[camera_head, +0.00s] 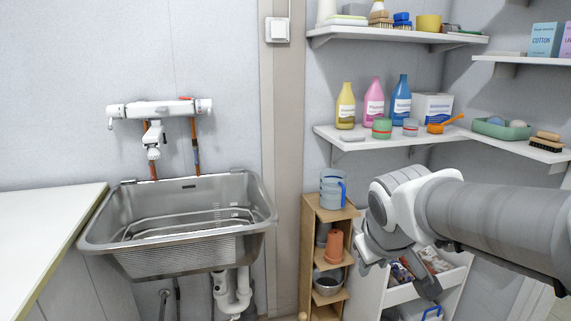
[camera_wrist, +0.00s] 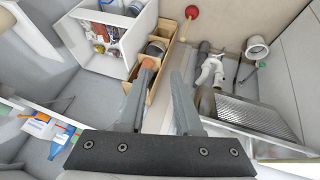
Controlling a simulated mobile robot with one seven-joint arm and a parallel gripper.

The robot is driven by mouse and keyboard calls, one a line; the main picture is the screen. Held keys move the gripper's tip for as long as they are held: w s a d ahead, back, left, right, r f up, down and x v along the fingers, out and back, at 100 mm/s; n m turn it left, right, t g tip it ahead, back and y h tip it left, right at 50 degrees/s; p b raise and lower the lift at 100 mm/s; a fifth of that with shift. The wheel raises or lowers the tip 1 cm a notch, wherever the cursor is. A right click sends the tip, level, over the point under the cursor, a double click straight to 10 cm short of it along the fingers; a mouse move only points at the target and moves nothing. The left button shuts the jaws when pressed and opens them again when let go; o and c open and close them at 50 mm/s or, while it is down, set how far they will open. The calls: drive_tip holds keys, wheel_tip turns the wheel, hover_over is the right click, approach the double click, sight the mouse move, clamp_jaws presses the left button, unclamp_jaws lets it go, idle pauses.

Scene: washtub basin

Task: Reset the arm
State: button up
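My gripper (camera_head: 398,278) is at the right in the head view, pointing down in front of the shelving, with its two fingers apart. In the wrist view my gripper (camera_wrist: 163,70) shows two grey fingers with a clear gap and nothing held between them. The arm reaches in from the right edge of the head view.
A metal sink (camera_head: 190,259) hangs at the left under a white faucet (camera_head: 160,108). A white drawer unit (camera_head: 372,291) stands behind my gripper. Wall shelves (camera_head: 375,147) hold bottles above.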

drive_tip(key=s+a+f+m+y, duration=0.15)
drive_tip(key=s+m, duration=0.25)
drive_tip(key=s, duration=1.2)
wheel_tip(320, 180, up, 23)
drive_tip(key=w+p, duration=0.1)
drive_tip(key=p, duration=2.1)
drive_tip(key=shift+g+p, duration=0.4)
drive_tip(key=shift+n, duration=0.3)
